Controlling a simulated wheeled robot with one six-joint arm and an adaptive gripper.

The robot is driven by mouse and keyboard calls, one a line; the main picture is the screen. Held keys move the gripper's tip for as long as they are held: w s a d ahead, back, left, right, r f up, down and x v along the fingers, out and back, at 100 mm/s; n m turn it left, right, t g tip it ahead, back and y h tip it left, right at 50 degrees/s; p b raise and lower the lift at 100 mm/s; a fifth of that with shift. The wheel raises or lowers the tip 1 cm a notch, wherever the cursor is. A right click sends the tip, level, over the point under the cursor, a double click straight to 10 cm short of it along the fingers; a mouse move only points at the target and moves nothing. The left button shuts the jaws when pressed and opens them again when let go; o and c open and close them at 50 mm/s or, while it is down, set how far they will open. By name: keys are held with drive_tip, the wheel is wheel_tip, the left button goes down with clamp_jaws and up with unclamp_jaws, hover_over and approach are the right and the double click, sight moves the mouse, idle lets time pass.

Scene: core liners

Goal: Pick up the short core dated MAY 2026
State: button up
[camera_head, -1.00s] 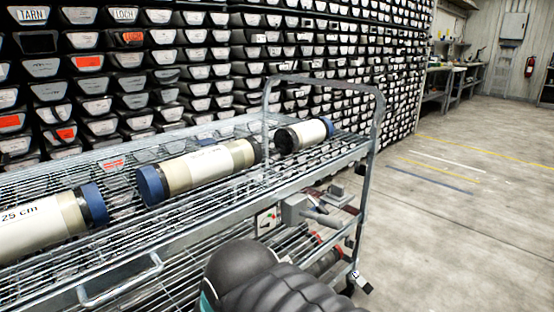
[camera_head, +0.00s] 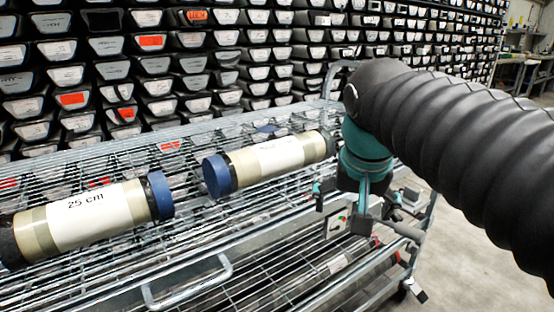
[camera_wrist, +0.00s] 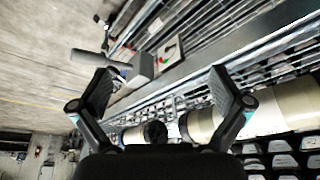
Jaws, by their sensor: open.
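Two cores lie on the wire top shelf in the head view: a long one labelled "25 cm" (camera_head: 85,215) at left, and a pale, blue-capped one (camera_head: 275,158) in the middle. My gripper (camera_head: 342,205) hangs open and empty above the cart's front right part, beyond the middle core's right end. The arm hides the rightmost short core there. In the wrist view, my open gripper (camera_wrist: 160,85) has a short core with a black cap (camera_wrist: 155,132) below its fingers, and the middle core (camera_wrist: 265,112) at right. No date is legible.
The metal cart's push handle (camera_head: 218,275) sticks out in front. Racks of dark labelled trays (camera_head: 150,65) stand close behind. Bare floor (camera_wrist: 40,85) lies beyond the cart.

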drive_tip(key=w+a+r+m+g+h, duration=0.15)
drive_tip(key=w+a+r+m, duration=0.25)
drive_tip(key=w+a+r, duration=0.6)
drive_tip(key=m+h, duration=0.1)
drive_tip(key=m, duration=0.3)
approach(266, 143)
drive_tip(key=shift+w+d+f, duration=0.35)
drive_tip(key=shift+d+f, duration=0.1)
drive_tip(key=shift+f, duration=0.15)
drive_tip(key=shift+a, duration=0.3)
drive_tip(key=shift+w+f+m+h+b, duration=0.1)
drive_tip(key=shift+f+m+h+b, duration=0.15)
drive_tip(key=shift+m+b, duration=0.1)
drive_tip(key=b+x, duration=0.3)
drive_tip(key=x, duration=0.5)
drive_tip(key=shift+s+b+x, duration=0.2)
drive_tip(key=shift+b+x, duration=0.3)
drive_tip(key=shift+x, duration=0.8)
drive_tip(key=shift+s+b+x, duration=0.25)
drive_tip(key=shift+b+x, duration=0.2)
drive_tip(key=shift+x, duration=0.85)
drive_tip(key=shift+f, duration=0.1)
